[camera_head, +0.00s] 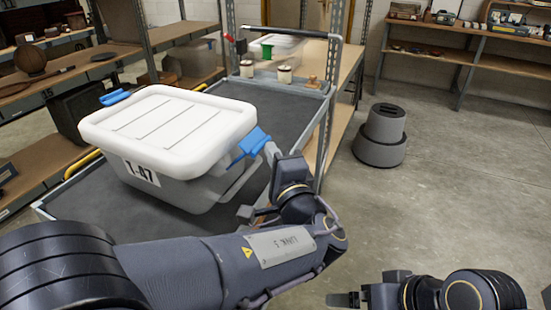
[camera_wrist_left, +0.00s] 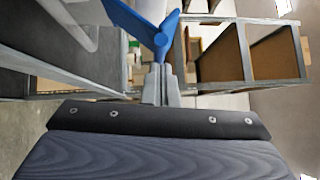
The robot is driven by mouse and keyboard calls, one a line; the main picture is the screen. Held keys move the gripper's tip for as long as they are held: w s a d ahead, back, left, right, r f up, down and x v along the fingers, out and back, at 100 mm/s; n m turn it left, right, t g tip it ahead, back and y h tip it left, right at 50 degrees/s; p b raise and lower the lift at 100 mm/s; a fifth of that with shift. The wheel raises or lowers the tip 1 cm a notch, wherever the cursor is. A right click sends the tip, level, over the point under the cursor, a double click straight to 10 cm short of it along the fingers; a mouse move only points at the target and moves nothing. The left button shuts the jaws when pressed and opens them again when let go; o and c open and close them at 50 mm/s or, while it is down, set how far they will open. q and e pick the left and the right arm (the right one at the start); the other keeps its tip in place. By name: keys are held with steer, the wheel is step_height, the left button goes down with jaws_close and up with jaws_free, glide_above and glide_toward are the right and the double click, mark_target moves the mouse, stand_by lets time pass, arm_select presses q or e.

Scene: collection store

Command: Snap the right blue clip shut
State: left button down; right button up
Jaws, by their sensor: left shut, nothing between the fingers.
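The grey box (camera_head: 190,190) marked T-47 has a white lid (camera_head: 170,115) resting on it. The right blue clip (camera_head: 254,141) sits at the lid's right end and stands tilted outward from the box wall. The left blue clip (camera_head: 115,97) sticks out at the lid's far left end. My left gripper (camera_head: 270,151) is shut and empty, with its fingertips close beside the right clip. In the left wrist view the shut fingertips (camera_wrist_left: 161,72) are right at the blue clip (camera_wrist_left: 150,32); contact is unclear. My right gripper (camera_head: 345,299) is low at the bottom right, partly cut off.
The box stands on a dark cart tray (camera_head: 225,90) with a metal rim and an upright handle frame. A grey step stool (camera_head: 382,135) stands on open floor to the right.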

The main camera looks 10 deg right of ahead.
mark_target(255, 148)
arm_select(q)
steer(key=r+n+g, duration=0.1)
steer(key=w+a+r+n+g, duration=0.1)
steer(key=a+r+n+g, duration=0.1)
steer(key=shift+w+a+r, duration=0.2)
steer(key=shift+w+r, duration=0.05)
steer(key=shift+w, duration=0.05)
steer(key=shift+w+a+r+n+g+h, duration=0.4)
steer(key=shift+a+r+n+g, duration=0.05)
steer(key=shift+a+n+g, duration=0.05)
steer(key=shift+w+a+r+n+g+h+p, duration=0.45)
steer(key=shift+w+a+n+g+h+p, duration=0.2)
steer(key=shift+a+g, duration=0.2)
steer(key=shift+r, duration=0.1)
steer(key=shift+r+p, duration=0.5)
steer(key=shift+r, duration=0.2)
steer(key=shift+r, duration=0.1)
